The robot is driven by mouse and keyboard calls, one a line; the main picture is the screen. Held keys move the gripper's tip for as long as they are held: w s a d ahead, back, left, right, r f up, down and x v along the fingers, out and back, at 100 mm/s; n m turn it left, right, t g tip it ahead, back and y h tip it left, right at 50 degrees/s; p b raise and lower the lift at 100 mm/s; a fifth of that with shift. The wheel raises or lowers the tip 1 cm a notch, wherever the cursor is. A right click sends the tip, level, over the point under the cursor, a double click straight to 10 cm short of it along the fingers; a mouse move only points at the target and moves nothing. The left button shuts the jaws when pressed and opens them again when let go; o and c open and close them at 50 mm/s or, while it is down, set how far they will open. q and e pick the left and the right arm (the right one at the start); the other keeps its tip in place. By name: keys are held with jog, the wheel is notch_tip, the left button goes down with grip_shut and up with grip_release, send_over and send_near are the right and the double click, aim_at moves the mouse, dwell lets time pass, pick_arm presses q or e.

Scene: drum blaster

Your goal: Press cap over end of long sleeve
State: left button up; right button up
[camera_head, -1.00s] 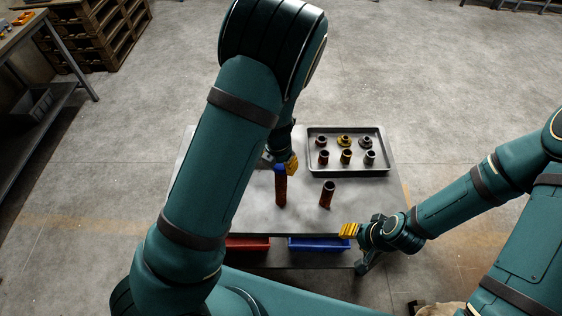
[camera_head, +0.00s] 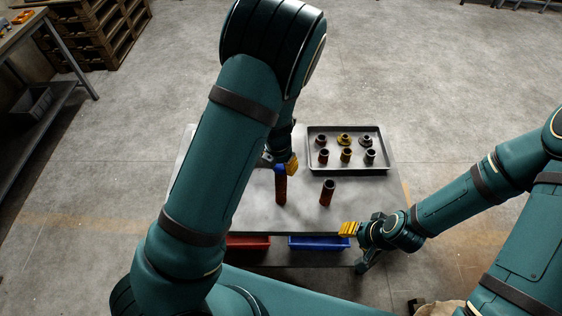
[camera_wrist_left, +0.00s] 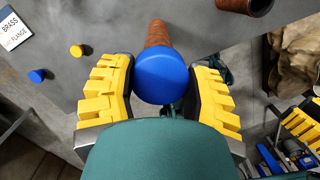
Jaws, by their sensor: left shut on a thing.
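The long sleeve (camera_head: 281,191), a rusty brown tube, stands upright on the table. A round blue cap (camera_head: 280,169) is at its top end. My left gripper (camera_head: 287,164) is shut on the cap, and its yellow fingers sit on either side of it in the left wrist view (camera_wrist_left: 161,78). There the sleeve (camera_wrist_left: 158,34) shows beyond the cap; how far the cap is seated is hidden. My right gripper (camera_head: 349,230) is at the table's front right edge, away from the sleeve; its opening is unclear.
A second dark-rimmed tube (camera_head: 327,193) stands to the right. A metal tray (camera_head: 380,168) with several fittings lies behind. Red (camera_head: 248,243) and blue (camera_head: 318,244) bins are below the front edge. Loose blue (camera_wrist_left: 37,76) and yellow (camera_wrist_left: 77,50) caps lie near a label card (camera_wrist_left: 12,28).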

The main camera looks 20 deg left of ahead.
dwell(0.3)
pick_arm(q)
jog(key=o, duration=1.2)
jog(key=shift+o, duration=0.2)
notch_tip(320, 180, up, 3)
jog(key=p, duration=0.3)
jog(key=shift+f, duration=0.15)
jog(key=shift+r+p, duration=0.7)
jog(key=shift+r, duration=0.45)
